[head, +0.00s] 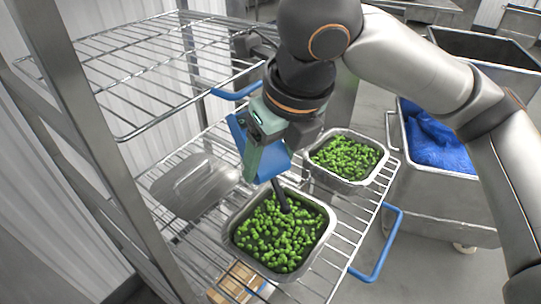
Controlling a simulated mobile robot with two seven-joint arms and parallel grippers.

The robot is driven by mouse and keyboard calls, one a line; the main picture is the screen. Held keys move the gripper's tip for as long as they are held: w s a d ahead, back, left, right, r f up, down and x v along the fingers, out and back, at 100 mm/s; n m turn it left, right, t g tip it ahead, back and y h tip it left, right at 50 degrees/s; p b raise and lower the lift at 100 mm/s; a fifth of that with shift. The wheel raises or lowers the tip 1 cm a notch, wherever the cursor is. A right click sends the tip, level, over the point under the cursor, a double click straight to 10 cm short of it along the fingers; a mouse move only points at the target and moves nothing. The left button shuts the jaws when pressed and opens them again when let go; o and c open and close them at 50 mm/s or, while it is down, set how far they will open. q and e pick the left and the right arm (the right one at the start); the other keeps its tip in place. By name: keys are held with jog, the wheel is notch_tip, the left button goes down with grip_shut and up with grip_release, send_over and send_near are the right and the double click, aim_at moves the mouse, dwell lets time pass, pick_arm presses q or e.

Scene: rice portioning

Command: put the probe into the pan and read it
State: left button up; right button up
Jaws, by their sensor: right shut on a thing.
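A steel pan (229,243) of green vegetables (275,235) stands on the wire shelf, front centre in the head view. My right gripper (257,150) is above its back edge, with blue fingers shut on the probe, a teal-green handheld device (266,119) with a small lit display. The display is too small to read. The dark stem of the probe (280,195) points down into the pan, and its lower end meets the green pieces. How deep it sits is hidden. My left gripper is not in view.
A second pan (376,181) of green vegetables stands behind to the right. A grey lid-like cover (190,190) lies left of the front pan. Wire rack shelves (150,60) and a post (75,90) are at left. A steel bin (425,190) with blue contents is at right.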

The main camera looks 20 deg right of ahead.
aim_at(273, 176)
jog(key=shift+n, duration=0.3)
jog(key=shift+f, duration=2.35)
jog(key=shift+f+b, duration=2.55)
jog(key=shift+b, duration=0.35)
dwell(2.5)
